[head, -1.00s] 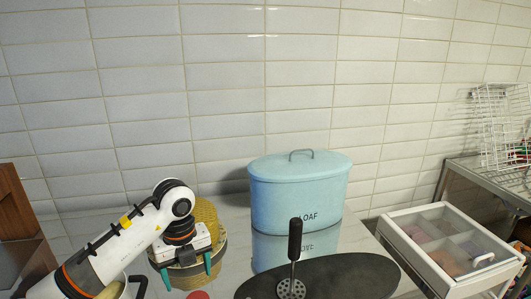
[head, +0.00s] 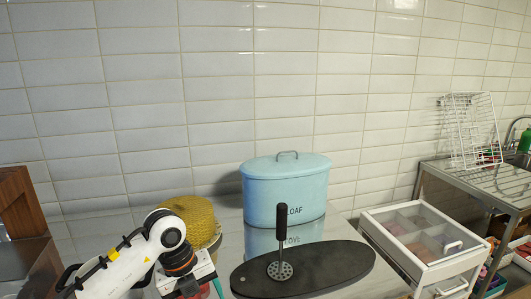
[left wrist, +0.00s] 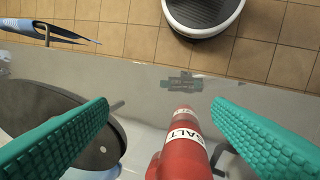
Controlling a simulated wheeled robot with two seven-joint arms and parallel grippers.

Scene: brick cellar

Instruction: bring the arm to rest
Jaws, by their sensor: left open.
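My left arm (head: 125,262) comes in from the lower left in the head view. Its gripper (head: 200,290) is low in the picture, partly cut off by the bottom edge, with a green finger showing. In the left wrist view the two green fingers of this gripper (left wrist: 163,108) are wide apart. A red salt container (left wrist: 184,150) shows between and below them, and I see no finger closed on it. My right gripper is not in view.
Behind stand a blue loaf bin (head: 285,195) and a yellow woven item (head: 195,212). A white drawer unit (head: 425,240) and a wire rack (head: 470,130) are at right.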

